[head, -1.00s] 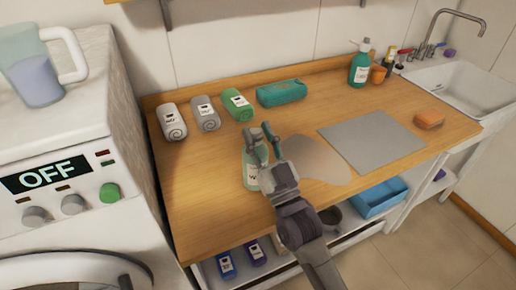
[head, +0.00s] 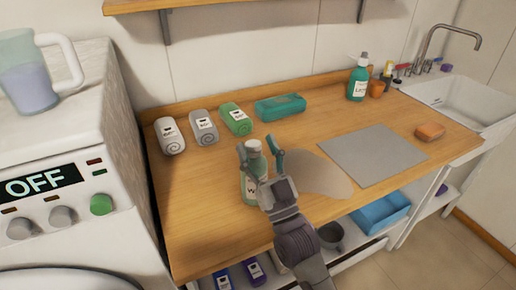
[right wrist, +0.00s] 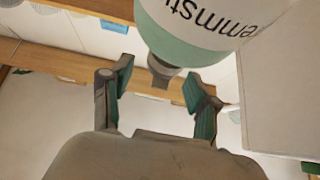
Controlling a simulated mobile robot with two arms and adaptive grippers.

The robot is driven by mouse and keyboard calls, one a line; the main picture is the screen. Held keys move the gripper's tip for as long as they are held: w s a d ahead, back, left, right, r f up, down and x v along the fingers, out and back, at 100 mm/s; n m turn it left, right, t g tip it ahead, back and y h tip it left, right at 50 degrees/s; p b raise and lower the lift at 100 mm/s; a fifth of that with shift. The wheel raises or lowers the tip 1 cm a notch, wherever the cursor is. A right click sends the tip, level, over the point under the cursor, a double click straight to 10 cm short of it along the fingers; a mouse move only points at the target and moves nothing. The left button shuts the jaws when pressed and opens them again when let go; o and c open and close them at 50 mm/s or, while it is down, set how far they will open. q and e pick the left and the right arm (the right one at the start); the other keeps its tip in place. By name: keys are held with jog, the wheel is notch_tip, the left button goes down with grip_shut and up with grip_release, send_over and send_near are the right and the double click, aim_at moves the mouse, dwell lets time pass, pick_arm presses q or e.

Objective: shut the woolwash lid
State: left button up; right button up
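A pale green bottle (head: 252,184) with a white label beginning with "W" stands upright on the wooden counter. Its greyish lid (head: 253,146) shows at the top; I cannot tell whether it is open. My right gripper (head: 260,156) is open, its fingers at either side of the bottle's top in the head view. In the right wrist view, a labelled bottle (right wrist: 195,27) with a green shoulder and dark neck (right wrist: 162,70) reaches toward the gap between the open fingers (right wrist: 158,98), with clear space beside both. My left gripper is not in view.
A beige mat (head: 325,178) and a grey mat (head: 372,152) lie right of the bottle. Rolled towels (head: 203,127) and a teal pouch (head: 280,106) lie behind. A green pump bottle (head: 358,80) stands near the sink (head: 475,103). The washing machine (head: 70,160) is at left.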

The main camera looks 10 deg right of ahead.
aim_at(258, 150)
jog(key=shift+s+d+f, duration=0.1)
jog(key=shift+s+f, duration=0.05)
jog(key=shift+f, duration=0.05)
jog(key=v, duration=0.4)
jog(key=shift+s+f, duration=0.15)
jog(key=shift+f, duration=0.05)
jog(key=s+d, duration=0.4)
jog(key=s, duration=0.7)
jog(key=shift+s, duration=0.25)
jog(key=shift+r, duration=0.1)
